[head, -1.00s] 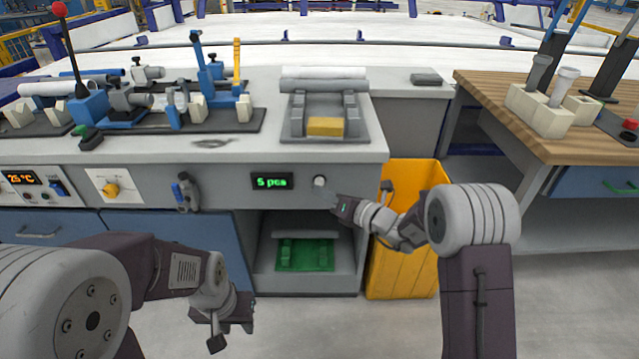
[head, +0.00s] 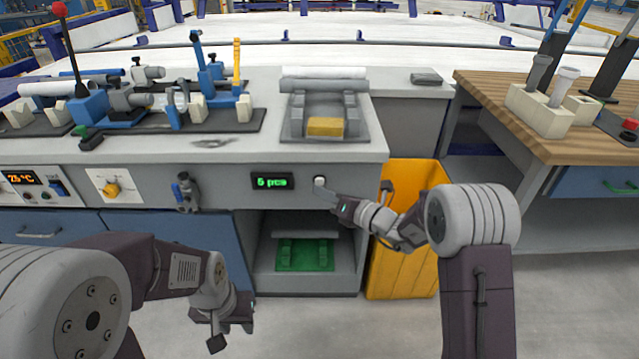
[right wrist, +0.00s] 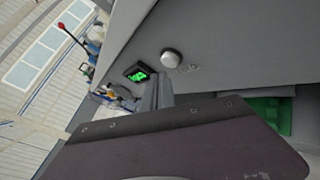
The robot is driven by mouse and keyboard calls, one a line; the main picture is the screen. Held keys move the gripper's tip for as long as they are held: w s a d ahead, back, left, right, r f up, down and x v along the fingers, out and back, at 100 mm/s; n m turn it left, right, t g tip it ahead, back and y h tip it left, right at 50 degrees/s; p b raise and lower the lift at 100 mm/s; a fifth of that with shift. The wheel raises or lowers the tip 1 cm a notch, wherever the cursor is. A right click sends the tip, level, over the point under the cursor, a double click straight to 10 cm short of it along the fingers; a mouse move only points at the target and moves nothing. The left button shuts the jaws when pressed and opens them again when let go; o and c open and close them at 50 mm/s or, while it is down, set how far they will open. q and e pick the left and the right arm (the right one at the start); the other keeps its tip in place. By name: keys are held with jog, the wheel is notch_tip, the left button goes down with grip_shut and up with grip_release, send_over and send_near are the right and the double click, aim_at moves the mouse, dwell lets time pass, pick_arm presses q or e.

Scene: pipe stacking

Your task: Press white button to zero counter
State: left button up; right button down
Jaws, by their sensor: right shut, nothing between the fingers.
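The white round button (head: 319,181) is on the grey front panel of the workbench, just right of the counter display (head: 271,182), which shows green digits and "pcs"; the digit is blurred. In the right wrist view the button (right wrist: 172,57) stands out from the panel above the fingers. My right gripper (head: 326,193) is shut and empty, its tip close to the lower right of the button. I cannot tell whether they touch; in the right wrist view the fingers (right wrist: 158,92) appear apart from it. My left gripper (head: 236,318) hangs low at the left, its jaws unclear.
A yellow bin (head: 402,270) stands under my right forearm. An open shelf with a green tray (head: 305,254) is below the button. Fixtures and pipes crowd the bench top.

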jog(key=shift+w, duration=0.1)
jog(key=shift+w, duration=0.3)
jog(key=shift+w, duration=0.45)
dwell(0.6)
jog(key=shift+s, duration=0.85)
jog(key=shift+s+b, duration=0.6)
jog(key=shift+s, duration=1.9)
